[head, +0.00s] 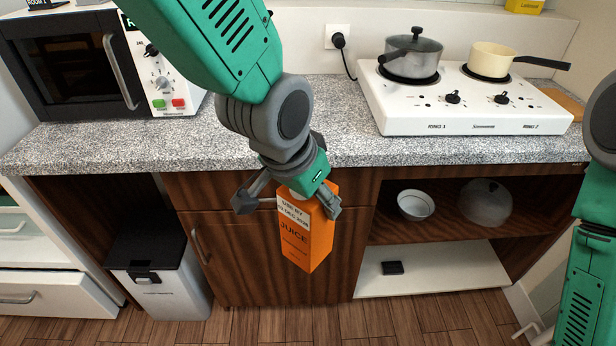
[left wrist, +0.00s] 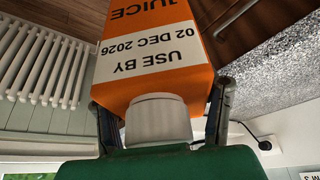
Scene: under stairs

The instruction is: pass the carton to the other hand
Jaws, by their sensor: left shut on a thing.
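The carton (head: 306,238) is an orange juice carton with a white use-by label and a white cap. My left gripper (head: 287,206) is shut on it near its top, in front of the counter's lower cupboard. The carton hangs cap end up, slightly tilted, clear of the counter. In the left wrist view the carton (left wrist: 155,55) sits between the two fingers, its white cap close to the palm. My right arm shows at the right edge of the head view, but its gripper is not visible.
The speckled counter (head: 345,130) runs behind the carton. It bears a microwave (head: 75,65) and a hob (head: 470,105) with a grey pot (head: 412,58) and a cream pan (head: 490,60). A bowl (head: 415,205) stands on the open shelf. A bin (head: 165,285) stands lower left.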

